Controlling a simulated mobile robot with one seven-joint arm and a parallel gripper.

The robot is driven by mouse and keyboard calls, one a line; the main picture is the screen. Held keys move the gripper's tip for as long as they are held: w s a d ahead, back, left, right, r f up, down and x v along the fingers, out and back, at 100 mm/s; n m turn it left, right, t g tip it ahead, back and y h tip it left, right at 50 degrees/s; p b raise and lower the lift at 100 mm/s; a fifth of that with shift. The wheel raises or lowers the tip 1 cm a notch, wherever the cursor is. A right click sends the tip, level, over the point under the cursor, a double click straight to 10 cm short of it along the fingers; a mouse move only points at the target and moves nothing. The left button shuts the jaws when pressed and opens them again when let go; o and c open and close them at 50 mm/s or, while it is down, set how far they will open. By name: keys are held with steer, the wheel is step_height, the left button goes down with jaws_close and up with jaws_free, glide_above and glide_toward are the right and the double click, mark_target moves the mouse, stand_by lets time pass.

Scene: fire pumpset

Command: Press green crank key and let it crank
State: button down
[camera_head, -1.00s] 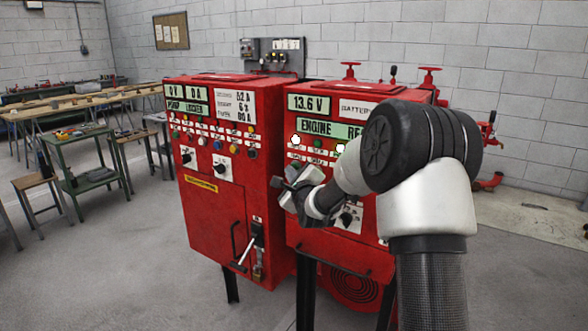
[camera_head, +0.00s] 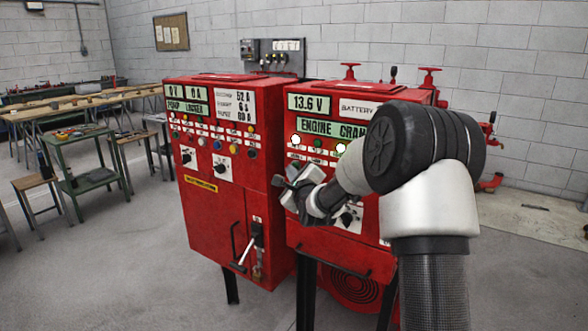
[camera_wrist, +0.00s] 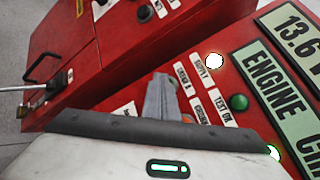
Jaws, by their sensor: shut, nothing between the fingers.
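The right-hand red control cabinet (camera_head: 320,239) has a display (camera_head: 332,128) that reads "ENGINE CRAN…", the rest hidden by my arm. My gripper (camera_head: 289,184) is at the left part of this panel, below the lamp row. In the wrist view my gripper (camera_wrist: 162,98) is shut, its fingers pointing at the panel beside a "CRANK A" label (camera_wrist: 183,78). The fingers cover whatever key lies under them, so I cannot see contact. A green round element (camera_wrist: 238,102) shows right of the fingers, by the "TEST OK" label.
The left red cabinet (camera_head: 206,225) stands close beside, with a handle and padlock on its door. A white lamp (camera_head: 296,140) and a green-white lamp (camera_head: 340,148) glow on the right panel. Workbenches (camera_head: 85,100) stand at far left; the floor in front is clear.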

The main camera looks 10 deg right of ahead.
steer(key=shift+s+a+b, duration=0.3)
steer(key=shift+s+a, duration=0.2)
steer(key=s+a+b, duration=0.2)
steer(key=s+a, duration=0.1)
steer(key=shift+s+a, duration=0.25)
steer(key=shift+s, duration=0.05)
stand_by(0.7)
